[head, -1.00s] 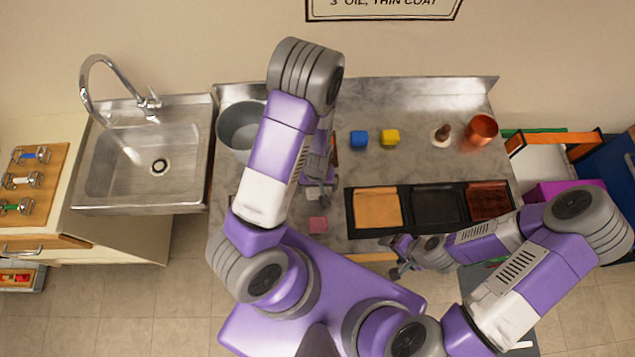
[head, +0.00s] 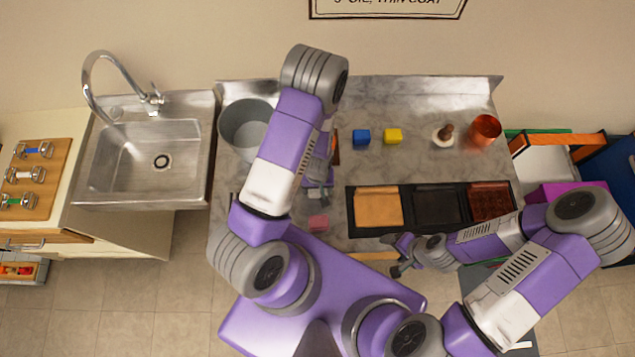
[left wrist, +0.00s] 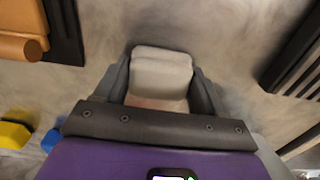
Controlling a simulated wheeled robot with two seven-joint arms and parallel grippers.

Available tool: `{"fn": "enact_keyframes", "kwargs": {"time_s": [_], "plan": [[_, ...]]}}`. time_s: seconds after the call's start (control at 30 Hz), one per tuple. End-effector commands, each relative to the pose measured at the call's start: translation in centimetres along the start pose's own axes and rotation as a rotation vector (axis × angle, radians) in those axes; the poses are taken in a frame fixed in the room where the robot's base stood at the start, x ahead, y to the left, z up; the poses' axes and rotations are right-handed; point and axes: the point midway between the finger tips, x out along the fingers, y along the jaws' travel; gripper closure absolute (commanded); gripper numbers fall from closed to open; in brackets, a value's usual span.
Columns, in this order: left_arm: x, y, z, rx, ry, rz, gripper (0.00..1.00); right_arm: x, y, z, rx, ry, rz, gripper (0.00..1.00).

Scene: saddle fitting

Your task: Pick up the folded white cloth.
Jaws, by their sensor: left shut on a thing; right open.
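The folded white cloth (left wrist: 161,72) is a small, thick, pale pad in the left wrist view. It sits between the two fingers of my left gripper (left wrist: 160,92), which is shut on it. In the head view my left gripper (head: 319,190) is low over the near left part of the counter, and my arm mostly hides the cloth there. I cannot tell whether the cloth is clear of the counter. My right gripper (head: 398,262) is open and empty in front of the counter's near edge, below the black tray.
A pink block (head: 318,222) lies just nearer than my left gripper. A black tray (head: 352,224) with leather pieces is to the right. Blue (head: 361,136) and yellow (head: 393,135) blocks lie farther back. A grey bucket (head: 243,128) stands at the left, a copper cup (head: 485,130) at the right.

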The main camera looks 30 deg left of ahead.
Motion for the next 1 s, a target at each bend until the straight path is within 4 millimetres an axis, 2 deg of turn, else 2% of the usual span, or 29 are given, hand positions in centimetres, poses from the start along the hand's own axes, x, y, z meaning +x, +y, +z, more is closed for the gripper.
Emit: {"fn": "enact_keyframes", "kwargs": {"time_s": [0.23, 0.37, 0.8, 1.0], "plan": [[-0.1, 0.0, 0.0, 0.000, 0.000, 0.000, 0.60, 0.0, 0.0, 0.0, 0.000, 0.000, 0.000, 0.23], [-0.9, 0.1, -0.1, 0.000, 0.003, 0.001, 0.60, 0.0, 0.0, 0.0, 0.000, 0.000, 0.000, 0.23], [-8.6, 0.1, -0.1, 0.001, 0.004, 0.002, 0.60, -0.6, -0.2, 0.0, 0.000, 0.000, 0.000, 0.23], [-10.0, 0.0, 0.0, 0.001, 0.001, 0.000, 0.60, -0.8, -0.3, 0.0, 0.000, 0.000, 0.000, 0.23]]}}
